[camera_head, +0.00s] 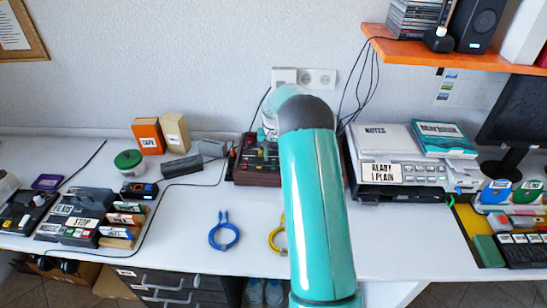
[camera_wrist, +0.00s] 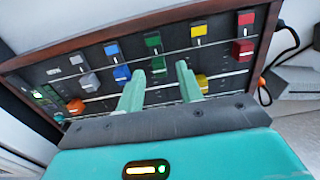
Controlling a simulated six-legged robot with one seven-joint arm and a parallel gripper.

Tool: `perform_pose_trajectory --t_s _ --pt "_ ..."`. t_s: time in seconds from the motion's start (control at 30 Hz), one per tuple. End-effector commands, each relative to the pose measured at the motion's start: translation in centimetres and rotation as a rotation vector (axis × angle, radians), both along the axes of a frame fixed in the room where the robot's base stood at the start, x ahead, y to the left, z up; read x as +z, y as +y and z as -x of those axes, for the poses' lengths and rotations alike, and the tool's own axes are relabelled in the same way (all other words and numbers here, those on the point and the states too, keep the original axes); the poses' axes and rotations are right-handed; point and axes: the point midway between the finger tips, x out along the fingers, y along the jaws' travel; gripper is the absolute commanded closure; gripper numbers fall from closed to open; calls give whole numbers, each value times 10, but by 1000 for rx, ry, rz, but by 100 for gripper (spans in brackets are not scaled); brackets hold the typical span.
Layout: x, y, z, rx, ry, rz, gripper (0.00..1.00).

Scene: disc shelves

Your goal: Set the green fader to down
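The fader panel (camera_wrist: 180,52), dark with a brown wooden frame, fills the upper wrist view. The green fader's knob (camera_wrist: 158,65) is below a green square label (camera_wrist: 153,40) on its track. My gripper (camera_wrist: 161,72) is open, with one pale green finger on each side of the green knob in the picture. I cannot tell whether either finger touches it. In the head view the panel (camera_head: 258,178) stands at the back of the desk, partly hidden by my arm; my gripper is hidden there.
Beside the green fader are a blue knob (camera_wrist: 121,74) on the left and a yellow knob (camera_wrist: 202,84) on the right. A red knob (camera_wrist: 243,50) is farther right. In the head view, a printer (camera_head: 385,172) stands right of the panel and a dark grey box (camera_head: 182,166) left.

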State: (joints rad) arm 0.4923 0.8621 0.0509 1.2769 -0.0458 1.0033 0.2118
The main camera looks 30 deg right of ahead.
Motion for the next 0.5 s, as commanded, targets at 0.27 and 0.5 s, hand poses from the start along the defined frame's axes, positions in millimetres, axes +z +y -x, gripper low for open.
perform_pose_trajectory --t_s 0.27,0.5 --pt "60 0 0 0 -4 3 64" --pt "107 1 0 0 -2 0 64"
